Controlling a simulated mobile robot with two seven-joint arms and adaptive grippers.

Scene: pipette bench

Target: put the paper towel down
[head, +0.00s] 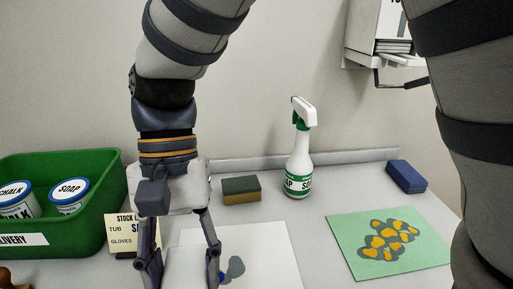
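My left gripper (182,268) points down over the front left part of the bench. Its two fingers stand apart on either side of a white piece, which looks like the paper towel (186,270) and spans from finger to finger. The towel's lower end is cut off by the picture's edge, so I cannot tell whether it touches the surface. A white sheet (268,252) with a grey-blue smear (235,267) lies just right of and behind the towel. My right arm fills the right side; its gripper is out of view.
A green bin (105,188) with soap and chalk tubs stands left, beside a stock card (119,228). Behind are a sponge (241,190), a spray bottle (299,165) and a blue block (406,176). A green sheet with yellow blotches (345,226) lies right.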

